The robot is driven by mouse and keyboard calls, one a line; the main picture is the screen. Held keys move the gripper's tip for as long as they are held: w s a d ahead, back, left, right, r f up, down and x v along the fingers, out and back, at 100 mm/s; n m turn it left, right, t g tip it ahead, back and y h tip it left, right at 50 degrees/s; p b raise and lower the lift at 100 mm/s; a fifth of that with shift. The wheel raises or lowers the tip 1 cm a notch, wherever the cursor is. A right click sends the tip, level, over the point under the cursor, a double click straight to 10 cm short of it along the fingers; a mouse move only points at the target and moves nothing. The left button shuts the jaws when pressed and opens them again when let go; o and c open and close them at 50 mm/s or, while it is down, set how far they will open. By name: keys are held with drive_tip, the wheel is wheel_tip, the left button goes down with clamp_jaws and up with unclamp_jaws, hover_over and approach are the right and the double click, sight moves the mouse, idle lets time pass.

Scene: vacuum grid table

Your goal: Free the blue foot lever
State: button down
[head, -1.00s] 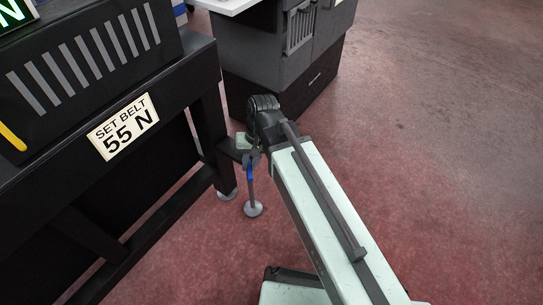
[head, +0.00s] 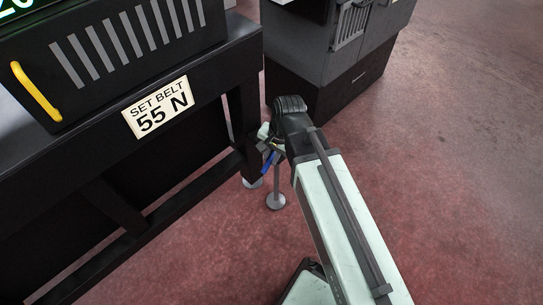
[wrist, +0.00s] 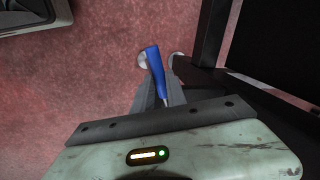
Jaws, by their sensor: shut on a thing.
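The blue foot lever (head: 268,162) is low at the near corner leg of the black frame, beside a grey post with a round foot. It looks tilted in the head view. In the wrist view the blue lever (wrist: 154,66) stands out past my gripper (wrist: 159,92), its lower end between the two grey fingers. My gripper (head: 267,149) is shut on the lever; the head view shows the fingers small and partly hidden by my wrist. The lever's pivot cannot be made out.
The black frame (head: 190,128) with a "SET BELT 55 N" sign (head: 158,107) fills the left. Round feet (head: 275,201) stand on the red floor by its leg. A grey cabinet (head: 322,60) stands behind. The floor at right (head: 455,180) is clear.

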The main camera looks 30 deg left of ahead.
drive_tip(key=shift+s, duration=0.1)
drive_tip(key=c, duration=1.3)
unclamp_jaws()
drive_tip(key=shift+c, duration=0.2)
drive_tip(key=shift+s, duration=0.1)
wheel_tip(320, 180, up, 8)
drive_tip(key=d+p, duration=0.1)
drive_tip(key=p, duration=0.6)
drive_tip(key=shift+d+f+p, duration=0.2)
drive_tip(key=shift+p, duration=0.15)
